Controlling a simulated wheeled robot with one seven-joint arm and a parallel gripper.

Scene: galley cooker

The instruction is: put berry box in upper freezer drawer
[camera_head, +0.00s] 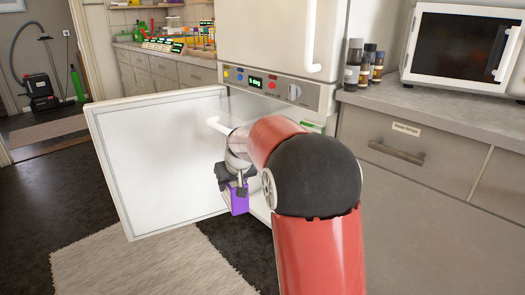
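A purple box (239,204), which looks like the berry box, is at my gripper (238,185). The dark fingers press against its top and side, and the box hangs upright in front of the freezer opening. The white freezer door (155,160) stands open to the left. A pale, see-through front (252,106) below the control panel looks like the upper drawer, with a white handle (217,126) at its left. My red arm hides most of the freezer inside, so I cannot tell how far the drawer is out.
A control panel (262,85) with knobs is above the opening. A counter with a microwave (462,48), several bottles (364,66) and a drawer (405,140) stands at the right. A light rug (150,268) lies on the dark floor before the open door.

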